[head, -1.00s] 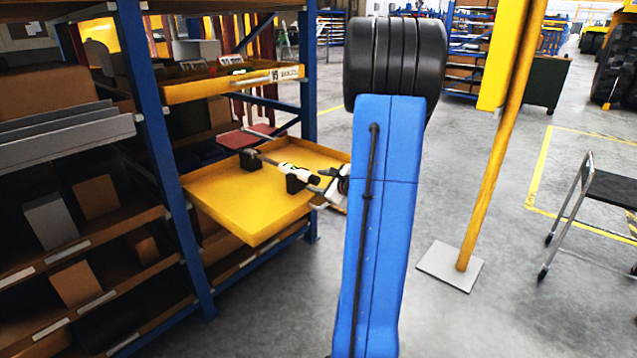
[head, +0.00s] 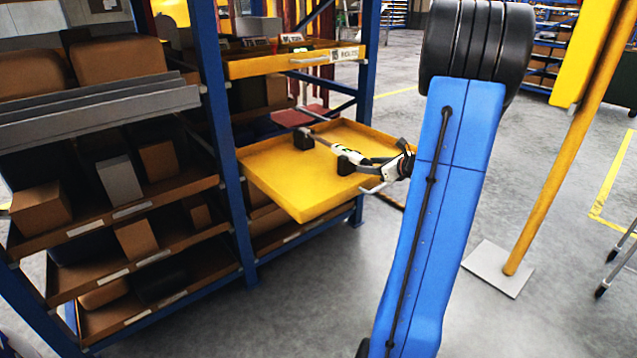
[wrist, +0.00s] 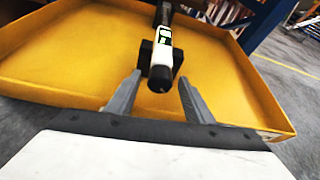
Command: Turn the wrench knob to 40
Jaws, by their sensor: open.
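The wrench (wrist: 163,60) lies in dark holders in a yellow drawer tray (wrist: 60,70), its white handle with a small display and its black end knob (wrist: 160,79) pointing at my gripper in the wrist view. My gripper (wrist: 154,82) is open, with one grey finger on each side of the knob and a gap on both sides. In the head view the wrench (head: 345,152) rests on the pulled-out tray (head: 290,190), and my gripper (head: 372,177) is at the tray's right side by the handle end. I cannot read the display or the scale.
A blue-post shelf (head: 229,150) with cartons stands left of the tray. A labelled yellow drawer (head: 290,62) juts out above it. A yellow post (head: 560,160) on a grey base plate stands to the right, with open floor around it.

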